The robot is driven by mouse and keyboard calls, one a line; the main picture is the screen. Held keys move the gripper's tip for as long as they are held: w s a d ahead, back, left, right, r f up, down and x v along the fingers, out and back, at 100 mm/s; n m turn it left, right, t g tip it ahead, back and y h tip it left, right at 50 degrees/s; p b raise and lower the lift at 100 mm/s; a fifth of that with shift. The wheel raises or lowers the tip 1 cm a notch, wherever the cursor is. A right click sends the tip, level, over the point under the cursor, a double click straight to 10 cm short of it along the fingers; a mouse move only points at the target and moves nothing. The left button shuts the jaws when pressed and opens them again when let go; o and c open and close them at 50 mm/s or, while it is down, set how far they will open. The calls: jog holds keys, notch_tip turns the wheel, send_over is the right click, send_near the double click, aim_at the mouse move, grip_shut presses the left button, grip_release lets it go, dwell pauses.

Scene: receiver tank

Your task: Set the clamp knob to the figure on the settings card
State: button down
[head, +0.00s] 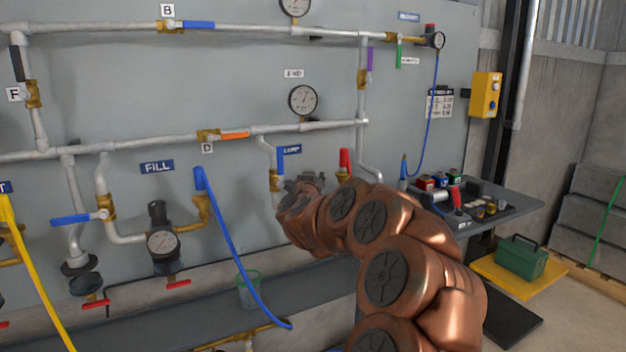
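The blue sign reading "LAMP" (289,150), its first letter hidden or cut, is on the panel at the centre, above my wrist. The clamp knob itself is not visible; my copper arm covers the area below the sign. My gripper (303,184) shows only as a small dark grey part at the end of the arm, by the pipe under the sign. Its fingers are hidden, so its opening and any contact cannot be told. A white card with printed lines (439,104), likely the settings card, hangs on the panel at right; its figures are too small to read.
A brass valve with a blue lever (280,163) and a red handle (344,161) stand close to my wrist. A gauge (303,100) is above. A blue hose (232,248) hangs left. A bench (515,205) with small parts is at right.

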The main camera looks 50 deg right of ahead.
jog(key=shift+a+f, duration=0.1)
jog(key=shift+f, duration=0.05)
dwell(0.8)
jog(key=c, duration=1)
grip_release()
jog(key=shift+c, duration=0.2)
jog(key=v, duration=1.2)
